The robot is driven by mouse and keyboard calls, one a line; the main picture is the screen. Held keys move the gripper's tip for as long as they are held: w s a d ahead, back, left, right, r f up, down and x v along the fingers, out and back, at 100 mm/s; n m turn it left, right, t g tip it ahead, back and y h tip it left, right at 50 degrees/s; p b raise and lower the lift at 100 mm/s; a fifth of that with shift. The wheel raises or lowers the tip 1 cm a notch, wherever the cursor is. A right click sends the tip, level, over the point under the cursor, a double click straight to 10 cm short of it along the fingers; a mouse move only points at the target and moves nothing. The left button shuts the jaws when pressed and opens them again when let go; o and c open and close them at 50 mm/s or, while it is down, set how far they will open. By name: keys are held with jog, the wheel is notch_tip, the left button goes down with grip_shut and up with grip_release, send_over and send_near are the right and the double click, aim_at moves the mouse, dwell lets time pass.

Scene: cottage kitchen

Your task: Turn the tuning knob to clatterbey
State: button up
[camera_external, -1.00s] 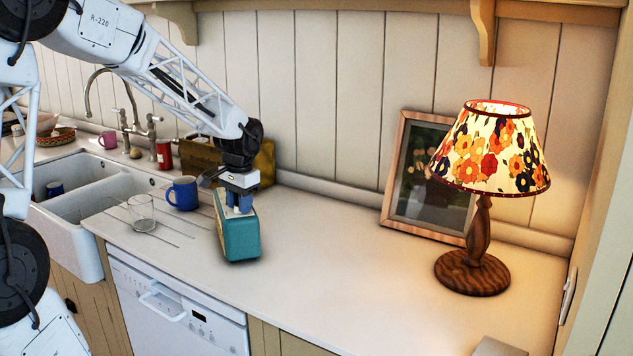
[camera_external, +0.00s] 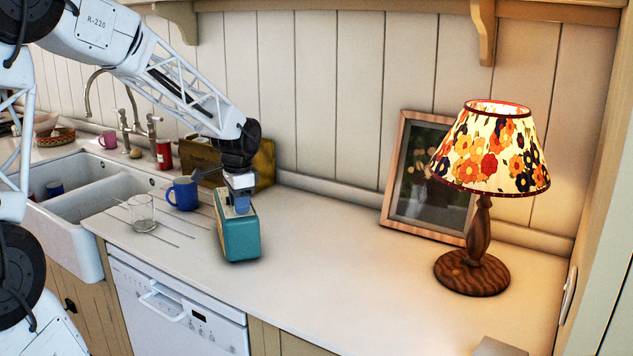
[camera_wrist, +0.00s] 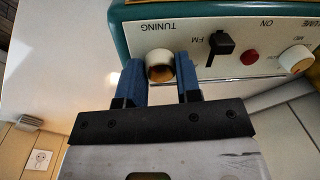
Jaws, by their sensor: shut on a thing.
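A teal radio (camera_external: 240,237) stands on the worktop in the external view, with my gripper (camera_external: 239,205) down at its top. In the wrist view the radio's pale control panel (camera_wrist: 225,30) shows upside down, with "TUNING" lettering beside a cream knob. My gripper (camera_wrist: 167,72) has its blue fingers on either side of this tuning knob (camera_wrist: 159,58) and is shut on it. A black FM switch (camera_wrist: 220,45), a red button (camera_wrist: 250,57) and a cream volume knob (camera_wrist: 295,59) sit along the panel. The dial and the name clatterbey are not visible in either view.
A blue mug (camera_external: 182,194) and a clear glass (camera_external: 142,213) stand left of the radio. A wooden box (camera_external: 262,164) is behind it. The lit lamp (camera_external: 473,272) and a picture frame (camera_external: 392,185) are at the right. The worktop between radio and lamp is clear.

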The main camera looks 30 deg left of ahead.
jog(key=o, duration=0.9)
jog(key=shift+r, duration=0.1)
jog(key=shift+s+d+r, duration=0.1)
jog(key=shift+r, duration=1.8)
jog(key=shift+d+r, duration=0.1)
jog(key=shift+r, duration=1.8)
jog(key=shift+s+d+r, duration=0.1)
jog(key=shift+s+d, duration=0.05)
jog(key=shift+s, duration=0.1)
jog(key=s+d+n, duration=0.2)
jog(key=s+d, duration=0.1)
jog(key=s, duration=0.5)
jog(key=s+d+n+t, duration=0.1)
jog(key=s+d, duration=0.3)
jog(key=s, duration=0.5)
jog(key=s+d+f+n+t, duration=0.1)
jog(key=s+d, duration=0.3)
jog(key=s, duration=0.5)
jog(key=shift+d+n+h, duration=0.15)
jog(key=shift+n+h, duration=0.25)
jog(key=shift+n, duration=0.5)
